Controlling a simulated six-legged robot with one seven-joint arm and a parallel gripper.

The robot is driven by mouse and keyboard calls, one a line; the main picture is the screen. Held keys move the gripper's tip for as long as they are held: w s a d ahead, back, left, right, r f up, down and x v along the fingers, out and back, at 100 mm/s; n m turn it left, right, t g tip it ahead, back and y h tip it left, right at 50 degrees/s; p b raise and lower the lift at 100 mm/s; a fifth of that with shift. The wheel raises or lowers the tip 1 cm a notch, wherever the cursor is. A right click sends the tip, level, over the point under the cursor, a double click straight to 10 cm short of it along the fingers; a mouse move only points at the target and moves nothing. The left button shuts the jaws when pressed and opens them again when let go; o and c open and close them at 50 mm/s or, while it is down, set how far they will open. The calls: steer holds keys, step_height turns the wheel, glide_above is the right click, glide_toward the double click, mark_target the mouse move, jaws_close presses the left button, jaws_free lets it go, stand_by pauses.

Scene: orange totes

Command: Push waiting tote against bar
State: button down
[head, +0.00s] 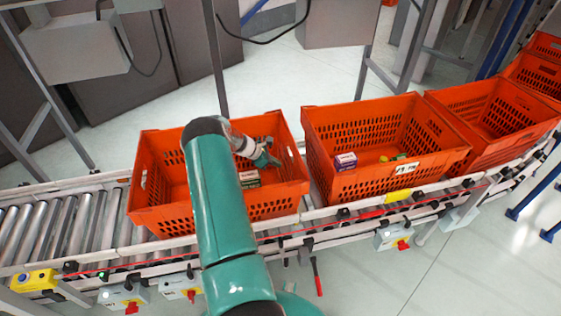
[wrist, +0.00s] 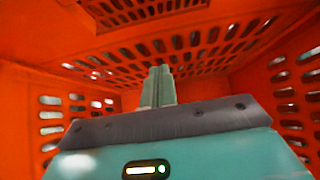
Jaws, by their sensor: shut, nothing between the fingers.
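An orange slatted tote (head: 165,212) stands on the roller conveyor at the middle left. A second orange tote (head: 345,188) stands to its right with a narrow gap between them. I cannot tell by sight which tote is the waiting one, and I cannot pick out the bar. My gripper (head: 268,160) is down inside the left tote, toward its right wall. In the wrist view the closed fingers (wrist: 158,82) point at perforated orange walls, with nothing between them. I cannot tell whether they touch a wall. My arm hides part of the left tote.
A small box (head: 249,179) lies in the left tote; a purple box (head: 345,161) lies in the second. More totes (head: 485,150) queue at the right. Bare rollers (head: 60,225) lie left of the left tote. Metal posts (head: 214,60) rise behind the conveyor.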

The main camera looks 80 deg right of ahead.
steer(key=v, duration=1.1)
steer(key=shift+w+a+f, duration=0.2)
steer(key=shift+w+f, duration=0.1)
steer(key=shift+w, duration=0.2)
